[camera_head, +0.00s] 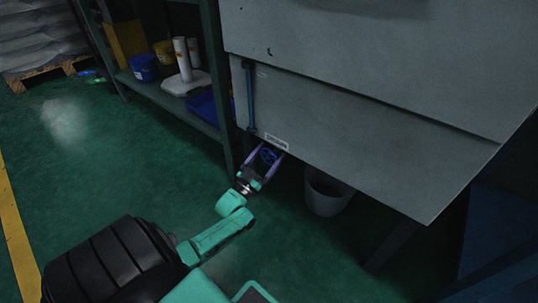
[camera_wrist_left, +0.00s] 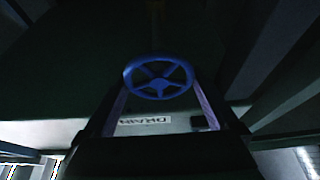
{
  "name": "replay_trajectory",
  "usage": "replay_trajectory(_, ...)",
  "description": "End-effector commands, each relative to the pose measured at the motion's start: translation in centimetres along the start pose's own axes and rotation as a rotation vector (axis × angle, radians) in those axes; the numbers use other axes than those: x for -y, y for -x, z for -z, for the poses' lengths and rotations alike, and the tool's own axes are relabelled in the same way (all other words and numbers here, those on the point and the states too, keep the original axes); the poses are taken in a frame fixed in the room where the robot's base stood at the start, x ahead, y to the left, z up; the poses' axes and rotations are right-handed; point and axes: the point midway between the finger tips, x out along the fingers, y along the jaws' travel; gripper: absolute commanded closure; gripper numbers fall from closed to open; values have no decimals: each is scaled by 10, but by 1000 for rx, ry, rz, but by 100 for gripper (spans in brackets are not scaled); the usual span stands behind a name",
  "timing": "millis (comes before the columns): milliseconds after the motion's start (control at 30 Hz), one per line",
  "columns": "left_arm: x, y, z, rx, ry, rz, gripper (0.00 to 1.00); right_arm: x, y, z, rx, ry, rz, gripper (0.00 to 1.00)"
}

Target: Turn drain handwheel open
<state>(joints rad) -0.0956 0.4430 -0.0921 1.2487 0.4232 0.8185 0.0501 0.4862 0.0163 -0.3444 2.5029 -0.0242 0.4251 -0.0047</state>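The blue spoked drain handwheel (camera_head: 268,155) sits under the lower edge of the grey machine, below a small white label (camera_head: 276,142). In the left wrist view the handwheel (camera_wrist_left: 159,78) is near the middle, and the label reading "DRAIN" (camera_wrist_left: 145,120) appears upside down. My left gripper (camera_head: 266,153) is open, with its purple fingers on either side of the wheel. In the left wrist view the fingers (camera_wrist_left: 160,88) reach toward the wheel's left and right rim; I cannot tell whether they touch it. My right gripper is not in view.
A grey bucket (camera_head: 326,192) stands on the floor right of the wheel, under the machine (camera_head: 370,115). A shelf rack (camera_head: 170,102) with tubs and white rolls stands at left.

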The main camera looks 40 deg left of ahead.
Motion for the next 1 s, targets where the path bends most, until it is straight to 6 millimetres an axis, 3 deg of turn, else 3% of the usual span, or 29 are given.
replay_trajectory(467, 0, 0, 1, 1, 69, 28, 62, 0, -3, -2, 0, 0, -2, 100)
replay_trajectory(1000, 3, 1, 1, 2, 464, 191, 62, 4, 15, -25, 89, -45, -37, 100)
